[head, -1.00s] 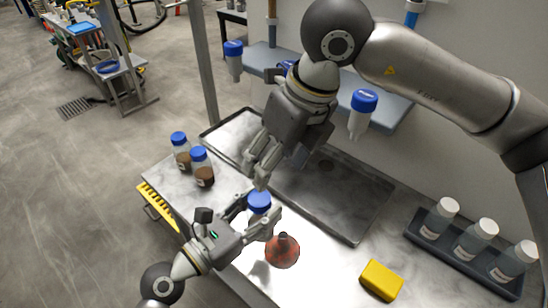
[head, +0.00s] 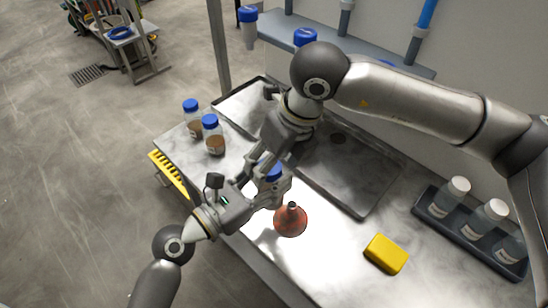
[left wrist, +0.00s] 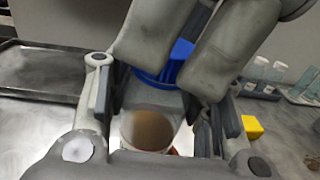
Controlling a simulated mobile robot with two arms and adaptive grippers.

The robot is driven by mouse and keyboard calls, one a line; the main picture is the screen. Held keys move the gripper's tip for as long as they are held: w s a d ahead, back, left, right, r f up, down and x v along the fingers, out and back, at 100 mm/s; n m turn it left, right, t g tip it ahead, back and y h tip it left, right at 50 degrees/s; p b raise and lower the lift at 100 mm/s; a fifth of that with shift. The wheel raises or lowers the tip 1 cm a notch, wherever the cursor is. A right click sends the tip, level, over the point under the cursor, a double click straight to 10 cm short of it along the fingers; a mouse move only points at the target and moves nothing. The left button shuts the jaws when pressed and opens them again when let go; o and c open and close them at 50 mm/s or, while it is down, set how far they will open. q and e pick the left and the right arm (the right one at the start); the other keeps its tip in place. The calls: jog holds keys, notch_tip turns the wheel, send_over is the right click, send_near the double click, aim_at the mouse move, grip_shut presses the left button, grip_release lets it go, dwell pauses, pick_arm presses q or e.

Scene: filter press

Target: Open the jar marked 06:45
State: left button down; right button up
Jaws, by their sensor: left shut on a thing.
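A clear jar with brown contents (left wrist: 152,128) and a blue lid (head: 271,172) stands upright between the fingers of my left gripper (head: 268,190), which is shut on its body. The blue lid also shows in the left wrist view (left wrist: 178,62). My right gripper (left wrist: 190,60) comes down from above, its two grey fingers on either side of the lid. I cannot tell whether they press on it. The jar's marking is not readable. Two more blue-lidded jars with brown contents (head: 194,122) (head: 214,138) stand at the left of the bench.
An orange-brown funnel (head: 290,222) stands just right of the held jar. A yellow block (head: 386,254) lies further right. A dark rack (head: 425,213) holds white-capped bottles. Metal trays (head: 350,186) lie behind. A yellow toothed strip (head: 168,174) runs along the left edge.

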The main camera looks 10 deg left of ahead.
jog(key=c, duration=0.9)
jog(key=o, duration=0.9)
jog(key=shift+o, duration=0.2)
jog(key=shift+r, duration=0.15)
